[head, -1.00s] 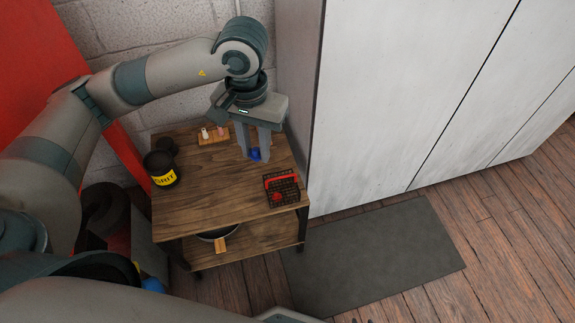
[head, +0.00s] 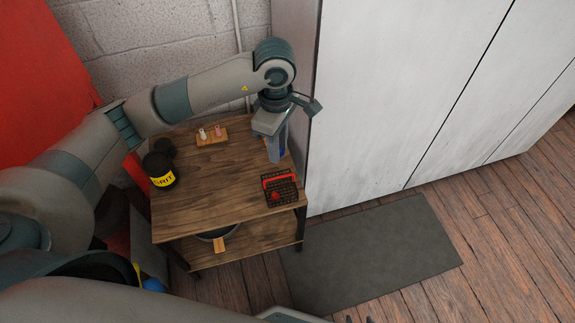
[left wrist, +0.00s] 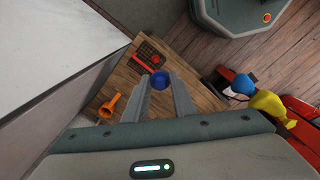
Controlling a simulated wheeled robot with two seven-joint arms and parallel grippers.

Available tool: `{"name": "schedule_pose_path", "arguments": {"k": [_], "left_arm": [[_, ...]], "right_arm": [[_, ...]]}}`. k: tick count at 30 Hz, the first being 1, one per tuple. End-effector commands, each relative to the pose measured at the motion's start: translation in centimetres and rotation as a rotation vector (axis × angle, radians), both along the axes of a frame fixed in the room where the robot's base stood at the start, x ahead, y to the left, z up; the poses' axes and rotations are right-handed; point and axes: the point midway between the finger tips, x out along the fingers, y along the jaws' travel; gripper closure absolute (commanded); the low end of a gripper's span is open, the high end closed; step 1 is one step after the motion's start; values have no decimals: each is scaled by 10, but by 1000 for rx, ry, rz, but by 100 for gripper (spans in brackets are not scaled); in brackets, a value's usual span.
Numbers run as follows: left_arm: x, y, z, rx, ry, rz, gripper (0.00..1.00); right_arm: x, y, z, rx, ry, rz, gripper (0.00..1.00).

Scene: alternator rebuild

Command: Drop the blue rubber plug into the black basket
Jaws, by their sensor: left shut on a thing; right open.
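The blue rubber plug (head: 282,153) is between the fingers of my left gripper (head: 275,153). In the left wrist view the shut fingertips hold the plug (left wrist: 160,80). The gripper points down over the back right of the wooden table top, and the plug is partly hidden by a finger in the head view. The black basket (head: 284,192) with a red handle stands at the front right corner of the table, apart from the plug. The basket also shows in the left wrist view (left wrist: 151,50), beyond the plug.
A dark jar with a yellow label (head: 162,178) stands on the table's left. A wooden block with small pegs (head: 211,136) is at the back. An orange funnel-like thing (left wrist: 109,106) shows in the left wrist view. A tall white cabinet (head: 400,90) borders the right.

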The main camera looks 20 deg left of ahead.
Motion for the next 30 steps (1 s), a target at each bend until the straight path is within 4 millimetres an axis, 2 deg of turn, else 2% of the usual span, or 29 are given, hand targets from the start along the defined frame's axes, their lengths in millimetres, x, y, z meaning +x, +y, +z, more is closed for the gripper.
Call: {"name": "schedule_pose_path", "arguments": {"k": [15,24,30], "left_arm": [[35,-11,-65,3,1,1131,97],[44,-11,-110,6,2,1781,97],[47,-10,-134,6,-1,2135,97]], "right_arm": [[4,4,5,9,-30,5,54],[6,8,9,16,-52,8,54],[0,10,9,20,-54,11,54]]}}
